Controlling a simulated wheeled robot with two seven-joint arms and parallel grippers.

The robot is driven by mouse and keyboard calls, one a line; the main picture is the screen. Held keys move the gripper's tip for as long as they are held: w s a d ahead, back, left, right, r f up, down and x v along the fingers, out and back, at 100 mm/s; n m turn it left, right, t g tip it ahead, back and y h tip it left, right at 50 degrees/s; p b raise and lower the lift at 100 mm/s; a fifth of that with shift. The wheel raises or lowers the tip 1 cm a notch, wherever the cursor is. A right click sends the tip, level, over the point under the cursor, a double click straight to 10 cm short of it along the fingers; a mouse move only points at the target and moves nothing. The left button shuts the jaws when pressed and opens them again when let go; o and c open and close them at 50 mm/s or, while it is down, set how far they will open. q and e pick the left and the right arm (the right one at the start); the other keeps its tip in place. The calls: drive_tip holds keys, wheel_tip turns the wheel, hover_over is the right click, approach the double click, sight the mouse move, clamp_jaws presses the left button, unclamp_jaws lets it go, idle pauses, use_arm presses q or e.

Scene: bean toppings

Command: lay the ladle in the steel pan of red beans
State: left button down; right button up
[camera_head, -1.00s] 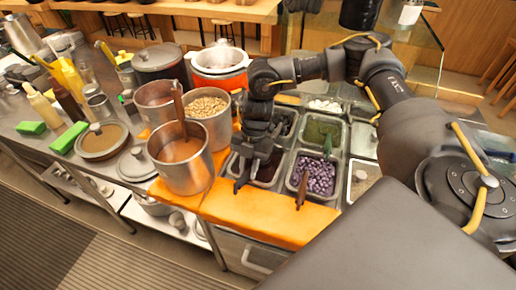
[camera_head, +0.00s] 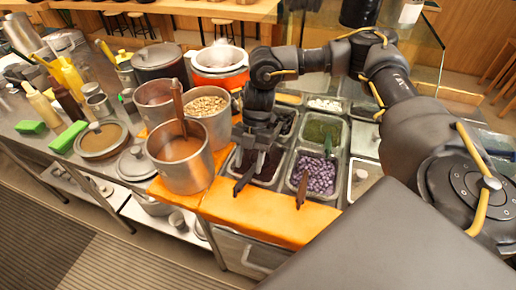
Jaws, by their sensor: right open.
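The steel pan of red beans (camera_head: 278,181) is a rectangular pan in the counter, with dark red contents partly hidden by my right gripper. A ladle with a dark brown handle (camera_head: 244,179) lies in it, its handle leaning on the front left rim; its bowl end is hidden under the gripper. My right gripper (camera_head: 256,150) is open just above the pan, apart from the handle's visible end. My left gripper is out of view.
To the right is a pan of purple cubes (camera_head: 318,176) with its own handle. A pot of brown liquid (camera_head: 180,160) with an upright wooden-handled utensil stands close on the left. An orange board (camera_head: 262,217) runs along the front. Lids and bottles fill the left counter.

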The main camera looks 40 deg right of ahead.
drive_tip(key=b+v, duration=0.1)
drive_tip(key=v, duration=0.7)
drive_tip(key=shift+r, duration=0.25)
